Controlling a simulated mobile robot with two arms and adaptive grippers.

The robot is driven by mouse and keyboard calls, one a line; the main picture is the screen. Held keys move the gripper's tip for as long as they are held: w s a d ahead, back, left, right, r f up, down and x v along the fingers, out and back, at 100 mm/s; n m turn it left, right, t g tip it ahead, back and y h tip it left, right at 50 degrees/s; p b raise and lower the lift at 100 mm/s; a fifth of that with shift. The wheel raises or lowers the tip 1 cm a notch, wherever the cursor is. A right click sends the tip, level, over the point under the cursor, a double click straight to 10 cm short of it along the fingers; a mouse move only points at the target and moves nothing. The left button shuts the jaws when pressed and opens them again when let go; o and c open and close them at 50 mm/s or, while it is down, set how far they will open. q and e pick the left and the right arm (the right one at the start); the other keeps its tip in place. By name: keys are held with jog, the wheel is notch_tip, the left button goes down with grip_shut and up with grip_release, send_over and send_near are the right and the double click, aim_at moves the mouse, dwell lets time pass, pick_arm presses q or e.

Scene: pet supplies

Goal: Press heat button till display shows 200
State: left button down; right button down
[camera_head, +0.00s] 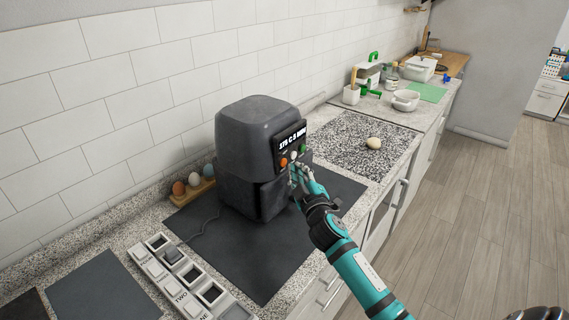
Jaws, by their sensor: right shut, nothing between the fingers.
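A dark grey air fryer (250,150) stands on a black mat (262,268) on the counter. Its front panel has a small lit display (292,142) that seems to read about "175 C" with more characters, too small to read surely. An orange button (283,162) and a green button (302,149) sit below the display; a pale spot lies between them. My right gripper (295,172) is shut and empty, with its fingertips at the panel just below the buttons. I cannot tell whether it touches a button. My left gripper is not in view.
An egg rack (193,192) with several eggs stands left of the fryer. A tray of switches or tiles (180,275) lies at the front left. A speckled board (350,145) with a pale round object (374,143) lies to the right. A white pot (405,100) stands farther back.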

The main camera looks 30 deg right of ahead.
jog(key=shift+w, duration=0.1)
dwell(0.3)
jog(key=shift+w+a, duration=0.2)
jog(key=shift+w, duration=0.1)
jog(key=shift+w+a, duration=0.15)
jog(key=shift+w, duration=0.2)
dwell(0.7)
jog(key=shift+s, duration=0.1)
jog(key=shift+s+d, duration=0.3)
jog(key=shift+s, duration=0.4)
jog(key=s, duration=0.1)
jog(key=s+d+p, duration=0.1)
jog(key=s, duration=0.1)
jog(key=s+d, duration=0.1)
jog(key=shift+s, duration=0.25)
